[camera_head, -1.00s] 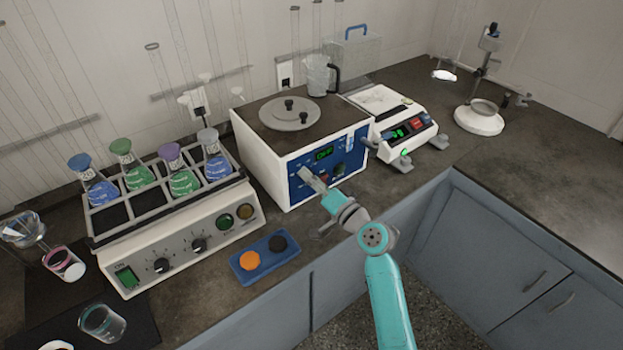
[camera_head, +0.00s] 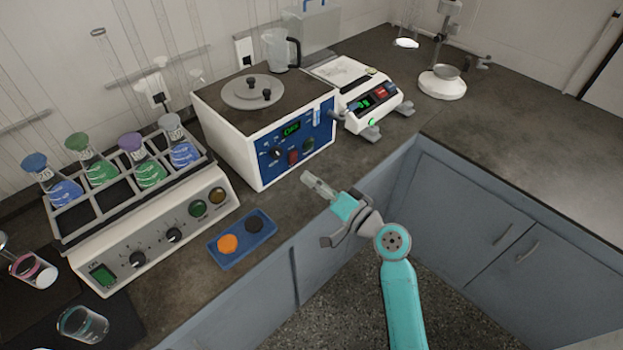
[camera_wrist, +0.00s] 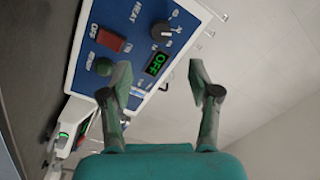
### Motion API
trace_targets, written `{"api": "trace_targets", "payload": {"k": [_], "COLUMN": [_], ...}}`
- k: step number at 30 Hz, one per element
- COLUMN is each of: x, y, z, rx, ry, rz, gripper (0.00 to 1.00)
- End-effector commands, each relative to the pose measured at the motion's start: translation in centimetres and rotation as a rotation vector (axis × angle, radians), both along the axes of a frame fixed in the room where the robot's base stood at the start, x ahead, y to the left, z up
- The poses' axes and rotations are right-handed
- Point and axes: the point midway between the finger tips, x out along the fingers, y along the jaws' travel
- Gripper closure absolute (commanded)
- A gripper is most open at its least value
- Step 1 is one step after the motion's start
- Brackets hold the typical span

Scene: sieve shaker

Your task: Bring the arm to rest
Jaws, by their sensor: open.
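My gripper (camera_head: 311,185) is at the end of my teal arm, over the front edge of the counter and a little in front of the white box with the blue control panel (camera_head: 296,146). In the wrist view its two fingers (camera_wrist: 160,85) stand apart with nothing between them. Beyond them the blue panel (camera_wrist: 127,20) shows a red switch, a green knob, a black knob and a lit green display. The fingers look apart from the panel. In the head view the gripper's far fingertips are pale and small.
A shaker with several capped flasks (camera_head: 150,228) stands at the left. A blue tray (camera_head: 231,263) with an orange and a black disc lies near the front edge. A white balance-like device (camera_head: 372,105) stands right of the box. The right counter (camera_head: 520,135) is mostly clear.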

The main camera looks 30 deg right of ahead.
Motion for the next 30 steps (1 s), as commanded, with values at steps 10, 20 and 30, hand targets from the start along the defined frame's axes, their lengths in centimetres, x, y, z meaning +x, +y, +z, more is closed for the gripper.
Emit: {"api": "trace_targets", "payload": {"k": [10,20,30], "x": [0.0,-5.0,-16.2], "y": [0.0,1.4,2.6], "z": [0.0,-5.8,-12.1], "rx": [0.000,-0.076,-0.294], "ry": [0.000,0.100,0.224], "rz": [0.000,-0.101,-0.255], "gripper": [0.38,0.38,0.38]}}
